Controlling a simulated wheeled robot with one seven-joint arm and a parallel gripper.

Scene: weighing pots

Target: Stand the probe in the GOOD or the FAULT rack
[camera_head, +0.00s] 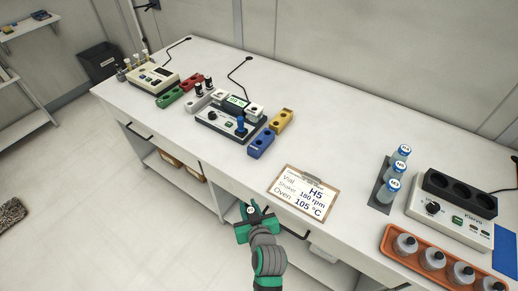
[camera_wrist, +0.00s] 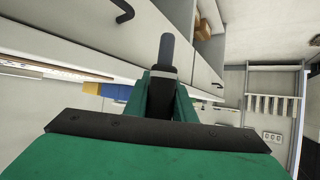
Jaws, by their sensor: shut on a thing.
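My gripper (camera_head: 255,216) is in front of the bench's near edge, shut on a probe. In the wrist view the probe (camera_wrist: 167,54) is a dark grey rod with a pale band, sticking out beyond the green and black jaws; its lower part is hidden. A green rack (camera_head: 170,97) and a red rack (camera_head: 191,81) stand by the left-hand device. A blue rack (camera_head: 261,144) and a yellow rack (camera_head: 281,121) stand right of the middle tester. I cannot read GOOD or FAULT on any rack.
The middle tester (camera_head: 222,127) has a lit green display and a blue-topped piece in it. A grey rack (camera_head: 196,102) with black-capped pieces stands left of it. A clipboard (camera_head: 303,193) lies near the front edge. Bottles (camera_head: 393,187) and an orange tray (camera_head: 387,240) are on the right.

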